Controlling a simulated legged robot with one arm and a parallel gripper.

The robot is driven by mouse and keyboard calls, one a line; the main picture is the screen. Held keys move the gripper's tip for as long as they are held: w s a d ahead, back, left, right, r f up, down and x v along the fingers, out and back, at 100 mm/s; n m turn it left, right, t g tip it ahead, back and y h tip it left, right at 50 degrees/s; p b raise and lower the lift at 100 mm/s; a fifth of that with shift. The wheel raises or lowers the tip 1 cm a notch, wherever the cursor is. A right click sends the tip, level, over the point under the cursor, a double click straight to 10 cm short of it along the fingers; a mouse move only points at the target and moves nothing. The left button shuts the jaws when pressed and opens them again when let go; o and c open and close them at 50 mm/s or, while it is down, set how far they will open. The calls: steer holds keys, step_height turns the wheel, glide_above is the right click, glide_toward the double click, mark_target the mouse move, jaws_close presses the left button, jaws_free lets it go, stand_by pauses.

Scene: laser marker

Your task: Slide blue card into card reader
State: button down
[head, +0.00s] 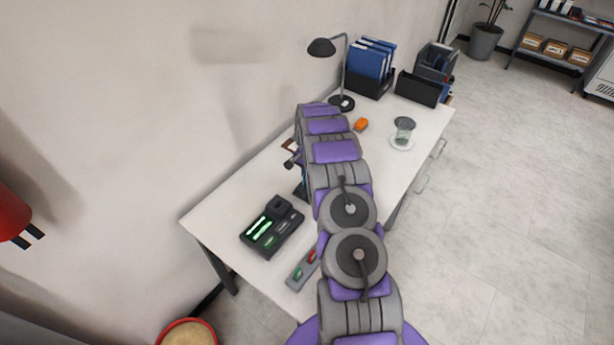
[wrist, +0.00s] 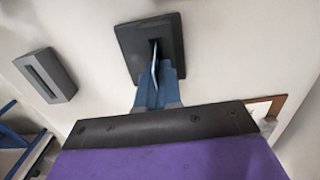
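In the wrist view, the blue card (wrist: 154,70) shows nearly edge-on as a thin pale-blue strip. Its far end meets a dark slot in a square black block (wrist: 126,36); how deep it sits I cannot tell. My gripper (wrist: 157,78) has blue fingers close on both sides of the card and appears shut on it. In the head view my arm hides most of the gripper and the card. Which object is the card reader is not clear; a grey box with a long dark slot (wrist: 45,76) stands apart at the left of the wrist view.
On the white desk (head: 222,205) are a black device with green lights (head: 271,226), an orange object (head: 361,125), a glass on a coaster (head: 403,132) and a lamp (head: 322,47). Blue binders (head: 369,61) stand at the back. A brown-edged frame (wrist: 266,106) lies near my gripper.

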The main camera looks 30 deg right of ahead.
steer(key=c, duration=1.2)
jaws_free()
steer(key=shift+c, duration=0.2)
step_height(320, 180, up, 23)
steer(key=p, duration=0.5)
steer(key=shift+w+d, duration=0.15)
steer(key=shift+d, duration=0.3)
steer(key=shift+r, duration=0.1)
